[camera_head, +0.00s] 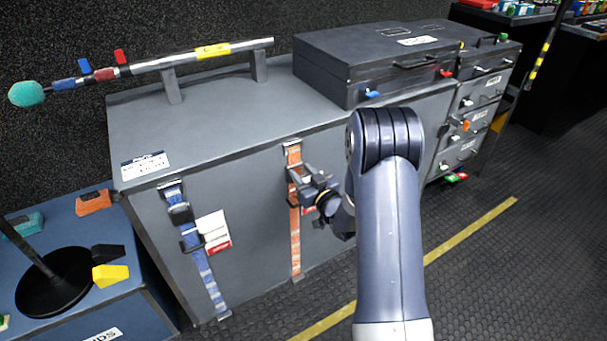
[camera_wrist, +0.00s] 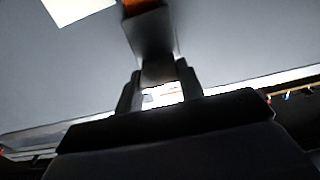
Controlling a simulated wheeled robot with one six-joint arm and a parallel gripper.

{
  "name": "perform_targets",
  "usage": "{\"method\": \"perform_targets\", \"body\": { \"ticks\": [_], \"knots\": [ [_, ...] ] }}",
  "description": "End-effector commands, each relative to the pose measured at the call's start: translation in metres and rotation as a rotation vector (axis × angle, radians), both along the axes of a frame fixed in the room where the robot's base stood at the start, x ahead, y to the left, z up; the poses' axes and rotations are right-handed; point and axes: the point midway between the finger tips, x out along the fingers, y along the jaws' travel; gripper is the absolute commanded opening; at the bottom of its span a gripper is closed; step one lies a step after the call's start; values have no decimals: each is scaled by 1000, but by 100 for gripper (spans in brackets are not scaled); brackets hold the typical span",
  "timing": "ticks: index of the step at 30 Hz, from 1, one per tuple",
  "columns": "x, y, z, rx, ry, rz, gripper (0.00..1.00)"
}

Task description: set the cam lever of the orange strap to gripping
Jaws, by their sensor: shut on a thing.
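The orange strap (camera_head: 295,245) runs down the front of the grey case, and a bit of it shows at the top of the wrist view (camera_wrist: 138,4). My gripper (camera_head: 308,190) is at the strap's buckle, about a third of the way down. In the wrist view my gripper's two fingers (camera_wrist: 160,88) are closed on the dark cam lever (camera_wrist: 150,38), which stands out from the strap. In the head view the gripper and wrist partly cover the buckle and lever, so the lever's exact angle is hard to tell.
A blue strap (camera_head: 205,275) with its own dark buckle hangs to the left, beside a white and red label (camera_head: 215,232). A blue box (camera_head: 150,310) stands at lower left. The floor at right is clear.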

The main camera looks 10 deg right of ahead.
Motion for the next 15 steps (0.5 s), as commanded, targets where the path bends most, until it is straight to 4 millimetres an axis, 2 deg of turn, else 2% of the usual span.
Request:
{"method": "perform_targets", "body": {
  "ticks": [15],
  "knots": [
    [0,0,-9,35,-107,1,14]
  ]
}}
